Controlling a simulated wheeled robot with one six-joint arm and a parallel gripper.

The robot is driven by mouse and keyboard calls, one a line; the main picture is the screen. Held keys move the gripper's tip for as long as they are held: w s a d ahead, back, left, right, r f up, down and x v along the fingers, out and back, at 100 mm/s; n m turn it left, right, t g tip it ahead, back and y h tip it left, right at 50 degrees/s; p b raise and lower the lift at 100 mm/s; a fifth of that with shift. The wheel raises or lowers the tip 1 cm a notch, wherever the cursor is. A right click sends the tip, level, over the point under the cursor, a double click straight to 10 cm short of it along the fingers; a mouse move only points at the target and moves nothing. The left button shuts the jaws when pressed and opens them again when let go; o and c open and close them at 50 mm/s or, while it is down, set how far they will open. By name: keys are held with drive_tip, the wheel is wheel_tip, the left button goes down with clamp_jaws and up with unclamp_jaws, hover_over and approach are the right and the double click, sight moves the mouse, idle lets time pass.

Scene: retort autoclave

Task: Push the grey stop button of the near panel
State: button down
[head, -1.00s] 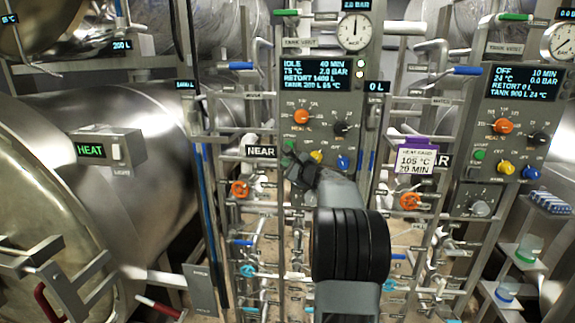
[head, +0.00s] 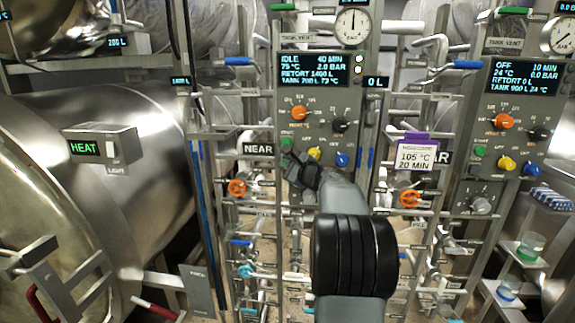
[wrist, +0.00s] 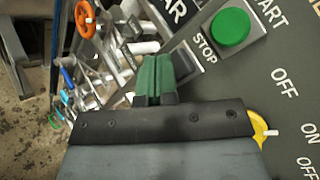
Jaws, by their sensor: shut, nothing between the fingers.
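The near panel (head: 320,98) stands in the middle of the head view, with its display reading IDLE. My gripper (head: 288,161) is shut and empty at the panel's lower left, just below the green start button (head: 285,142). In the wrist view my gripper (wrist: 155,72) shows green fingertips beside the STOP label (wrist: 205,48). A dark grey piece (wrist: 183,62) between the fingertips and that label may be the grey stop button; the fingers hide much of that spot. I cannot tell whether they touch it. The green start button (wrist: 230,27) is in plain view.
A yellow knob (head: 314,153) and a blue knob (head: 342,160) sit right of my gripper; the yellow one (wrist: 259,129) is partly hidden in the wrist view. A purple-topped heat card (head: 417,153) hangs to the right. Pipes and orange valve wheels (head: 237,188) crowd below.

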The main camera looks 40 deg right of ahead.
drive_tip(key=shift+a, duration=0.1)
drive_tip(key=shift+s+a+b, duration=1.6)
drive_tip(key=shift+s+a, duration=0.1)
drive_tip(key=shift+s, duration=0.05)
